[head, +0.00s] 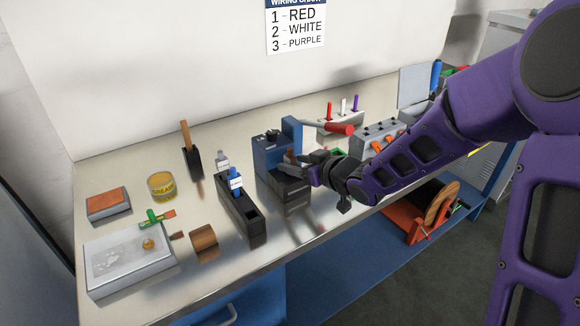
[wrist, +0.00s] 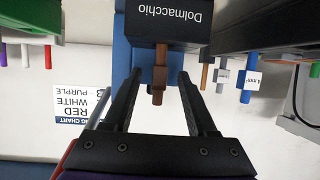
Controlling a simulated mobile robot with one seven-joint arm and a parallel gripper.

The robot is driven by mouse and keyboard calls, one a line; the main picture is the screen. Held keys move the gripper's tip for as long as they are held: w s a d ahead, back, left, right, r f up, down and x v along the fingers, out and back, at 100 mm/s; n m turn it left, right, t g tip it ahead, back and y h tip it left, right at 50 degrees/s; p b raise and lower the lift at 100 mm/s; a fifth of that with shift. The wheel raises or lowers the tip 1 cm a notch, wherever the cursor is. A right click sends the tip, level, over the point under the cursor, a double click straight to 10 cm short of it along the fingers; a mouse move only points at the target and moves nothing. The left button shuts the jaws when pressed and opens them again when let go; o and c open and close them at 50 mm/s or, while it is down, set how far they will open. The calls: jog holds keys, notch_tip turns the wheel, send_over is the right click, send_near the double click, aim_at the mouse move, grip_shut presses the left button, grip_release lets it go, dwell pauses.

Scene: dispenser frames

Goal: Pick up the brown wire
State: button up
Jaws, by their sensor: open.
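The wrist view is upside down. My gripper (wrist: 159,75) is open, with one finger on each side of the wire and a visible gap to both. In the head view my gripper (head: 304,168) is at the front of the blue and black device (head: 270,153). A small brown piece shows there, but my fingers partly hide the area.
A black holder (head: 242,214) with blue and grey labelled pieces stands left of the device. A wire rack (head: 345,122) with red, white and purple wires is behind right. A red-handled lever (head: 340,129) is close to my wrist. A wiring chart (head: 296,25) hangs on the wall.

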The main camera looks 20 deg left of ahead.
jog(key=x, duration=0.2)
jog(key=shift+w+a+f, duration=0.15)
jog(key=shift+w+a, duration=0.05)
jog(key=shift+a, duration=0.05)
grip_shut()
